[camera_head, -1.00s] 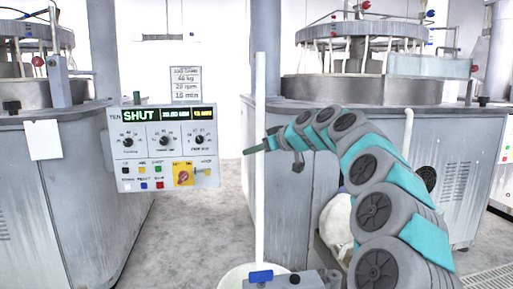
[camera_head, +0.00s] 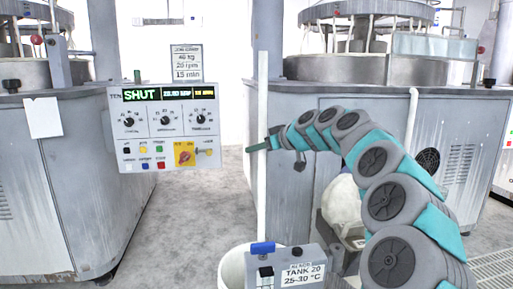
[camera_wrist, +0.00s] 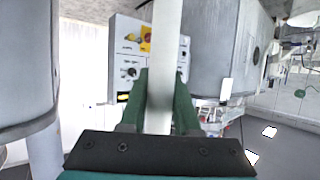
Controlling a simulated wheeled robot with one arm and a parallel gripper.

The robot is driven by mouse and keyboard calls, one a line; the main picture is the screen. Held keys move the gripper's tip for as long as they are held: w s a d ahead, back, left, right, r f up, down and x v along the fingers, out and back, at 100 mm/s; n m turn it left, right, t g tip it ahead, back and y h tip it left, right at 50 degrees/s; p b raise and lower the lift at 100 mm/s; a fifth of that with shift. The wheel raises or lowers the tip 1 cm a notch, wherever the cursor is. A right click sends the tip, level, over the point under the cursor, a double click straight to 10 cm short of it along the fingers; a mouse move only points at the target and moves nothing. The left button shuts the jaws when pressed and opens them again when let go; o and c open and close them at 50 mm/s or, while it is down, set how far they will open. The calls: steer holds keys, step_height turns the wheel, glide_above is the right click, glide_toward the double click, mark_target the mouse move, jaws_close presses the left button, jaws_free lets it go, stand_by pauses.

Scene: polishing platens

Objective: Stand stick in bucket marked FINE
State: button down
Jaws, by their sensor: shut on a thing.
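A long white stick (camera_head: 262,95) stands upright in the middle of the head view. My gripper (camera_head: 261,146) is shut on it about halfway up. In the wrist view the stick (camera_wrist: 166,50) passes between the two green fingers (camera_wrist: 166,108). A white bucket (camera_head: 229,268) is at the bottom of the head view, partly cut off. The stick's lower end disappears near the blue clip at the bucket's rim; I cannot tell whether it is inside. No FINE marking is readable.
A blue clip (camera_head: 262,248) and a grey box (camera_head: 296,268) labelled TANK 20 are at the bucket. A control panel (camera_head: 167,128) showing SHUT hangs left of the stick. Large grey machines (camera_head: 75,185) stand on both sides. Grey floor (camera_head: 190,220) is clear between them.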

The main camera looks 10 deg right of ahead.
step_height(320, 180, down, 18)
steer(key=b, duration=0.7)
stand_by(1.2)
steer(key=c, duration=0.6)
jaws_free()
steer(key=shift+o, duration=0.2)
steer(key=shift+s, duration=0.1)
steer(key=v, duration=0.7)
steer(key=shift+s+d, duration=0.2)
steer(key=shift+s, duration=0.05)
